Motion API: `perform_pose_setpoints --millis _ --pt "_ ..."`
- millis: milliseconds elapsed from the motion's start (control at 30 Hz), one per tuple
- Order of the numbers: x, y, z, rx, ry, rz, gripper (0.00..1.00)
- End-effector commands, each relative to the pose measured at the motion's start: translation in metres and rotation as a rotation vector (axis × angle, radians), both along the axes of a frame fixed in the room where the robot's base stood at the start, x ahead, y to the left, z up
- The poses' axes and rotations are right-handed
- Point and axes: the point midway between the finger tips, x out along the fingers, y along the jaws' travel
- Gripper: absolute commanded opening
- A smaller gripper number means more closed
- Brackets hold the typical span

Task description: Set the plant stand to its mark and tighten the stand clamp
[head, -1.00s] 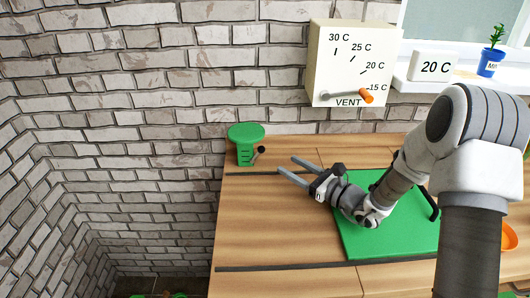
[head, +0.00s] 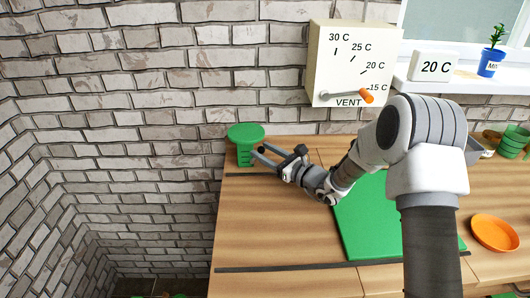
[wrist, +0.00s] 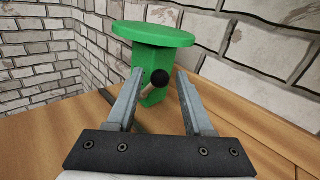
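The green plant stand (head: 246,132) stands at the back left corner of the wooden worktop, by the brick wall. It has a round top and a narrower post, and it also fills the upper middle of the wrist view (wrist: 152,34). The stand clamp is a lever with a black ball knob (wrist: 160,77) on the front of the post. My gripper (head: 257,152) is open at the stand. In the wrist view its two fingers (wrist: 158,74) lie on either side of the knob with gaps, apparently not gripping it.
A green mat (head: 375,225) lies on the worktop (head: 260,220) under my arm. An orange dish (head: 494,233) and green pots (head: 513,141) are at the right. A vent dial box (head: 350,62) hangs on the wall above. The front left worktop is clear.

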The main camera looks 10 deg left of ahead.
Motion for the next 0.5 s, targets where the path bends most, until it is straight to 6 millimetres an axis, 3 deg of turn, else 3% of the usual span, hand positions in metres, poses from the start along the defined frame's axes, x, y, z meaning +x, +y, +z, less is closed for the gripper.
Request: perform_pose_setpoints --millis 33,267,500 --pt "-0.0001 -0.0001 0.0001 0.000 0.000 0.000 0.41" --pt "-0.0002 -0.0003 0.0001 0.000 0.000 0.000 0.00" --pt "-0.0003 0.0004 0.0016 -0.010 -0.003 0.000 0.00"
